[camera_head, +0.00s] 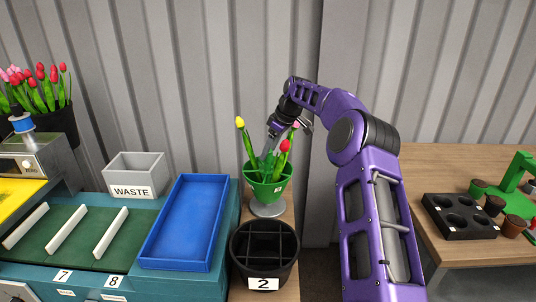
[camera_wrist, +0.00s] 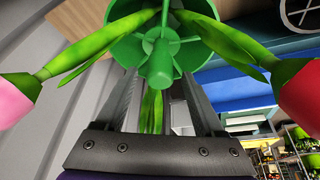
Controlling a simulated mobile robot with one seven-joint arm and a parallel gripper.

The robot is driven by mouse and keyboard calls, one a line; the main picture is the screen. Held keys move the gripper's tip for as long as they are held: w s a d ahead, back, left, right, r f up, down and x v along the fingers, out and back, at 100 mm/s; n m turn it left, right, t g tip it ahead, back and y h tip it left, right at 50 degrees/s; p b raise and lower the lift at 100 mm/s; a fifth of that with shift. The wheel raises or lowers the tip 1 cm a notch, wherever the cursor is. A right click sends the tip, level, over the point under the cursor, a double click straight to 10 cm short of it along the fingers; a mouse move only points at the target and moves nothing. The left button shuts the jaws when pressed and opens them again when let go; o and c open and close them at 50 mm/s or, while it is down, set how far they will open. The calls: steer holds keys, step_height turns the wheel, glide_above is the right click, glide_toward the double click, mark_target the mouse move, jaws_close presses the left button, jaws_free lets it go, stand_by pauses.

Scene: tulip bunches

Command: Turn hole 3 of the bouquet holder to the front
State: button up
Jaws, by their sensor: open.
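The green bouquet holder (camera_head: 262,187) stands on a grey pedestal (camera_head: 268,208) behind the black bucket. A small white number label is on its front, too small to read surely. My gripper (camera_head: 270,150) reaches down among the stems from the back right. In the wrist view, the open fingers lie on both sides of the holder's green central knob (camera_wrist: 160,66); contact cannot be told. Pink and red tulips flank them.
A black bucket (camera_head: 244,257) marked 2 stands in front of the holder. A blue tray (camera_head: 186,225) lies to its left, with a grey WASTE bin (camera_head: 136,168) beyond. The corrugated wall is close behind. A wooden table with a black pot tray (camera_head: 461,205) is at right.

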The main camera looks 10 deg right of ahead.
steer(key=shift+x, duration=0.9)
steer(key=shift+c, duration=0.2)
jaws_close()
stand_by(0.7)
